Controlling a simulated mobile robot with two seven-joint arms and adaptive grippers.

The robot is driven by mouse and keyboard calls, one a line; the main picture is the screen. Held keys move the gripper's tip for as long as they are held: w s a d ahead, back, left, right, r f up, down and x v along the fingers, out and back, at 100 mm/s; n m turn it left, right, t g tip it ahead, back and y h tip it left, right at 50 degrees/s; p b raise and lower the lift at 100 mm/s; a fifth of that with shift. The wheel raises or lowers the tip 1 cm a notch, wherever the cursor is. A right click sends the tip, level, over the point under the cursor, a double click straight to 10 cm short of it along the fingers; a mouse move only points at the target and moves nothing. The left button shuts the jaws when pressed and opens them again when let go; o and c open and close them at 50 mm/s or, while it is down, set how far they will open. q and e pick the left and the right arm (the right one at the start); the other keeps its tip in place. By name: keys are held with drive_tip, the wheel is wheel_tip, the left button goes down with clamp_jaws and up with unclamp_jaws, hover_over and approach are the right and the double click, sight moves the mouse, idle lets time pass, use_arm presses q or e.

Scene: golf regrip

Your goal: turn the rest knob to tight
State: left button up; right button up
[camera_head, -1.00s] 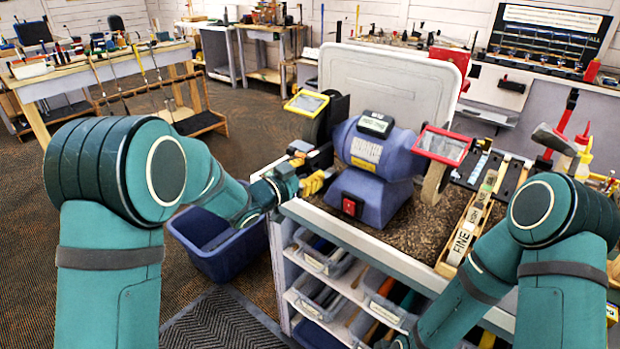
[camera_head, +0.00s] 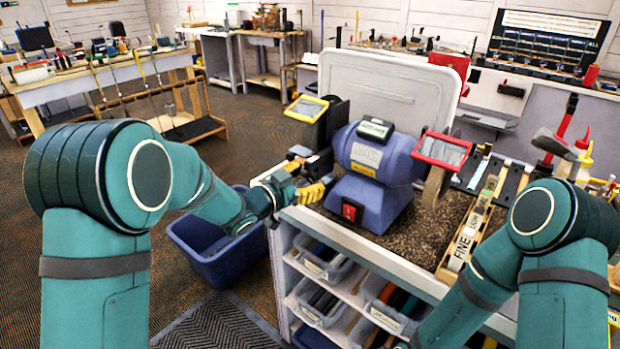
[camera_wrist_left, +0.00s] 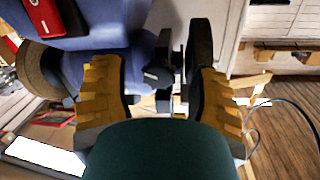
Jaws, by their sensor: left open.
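The blue bench grinder (camera_head: 378,152) stands on the bench with a red switch (camera_head: 352,211) on its front. My left gripper (camera_head: 318,188) has yellow fingers and is at the grinder's left side, by the tool rest below the left wheel. In the left wrist view my left gripper (camera_wrist_left: 160,70) is open, its fingers wide apart. Between them is a dark rest bracket with a small dark knob (camera_wrist_left: 155,76); neither finger visibly touches it. The knob's marking and turn cannot be read. In the head view I cannot make out the knob. My right gripper is out of view.
A blue bin (camera_head: 222,262) stands on the floor under my left forearm. A wooden grit holder marked FINE (camera_head: 463,245) and a hammer (camera_head: 553,143) are at the bench's right. A dark wheel (camera_wrist_left: 200,55) is close to the right finger in the wrist view.

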use_arm(q)
drive_tip(key=v, duration=1.1)
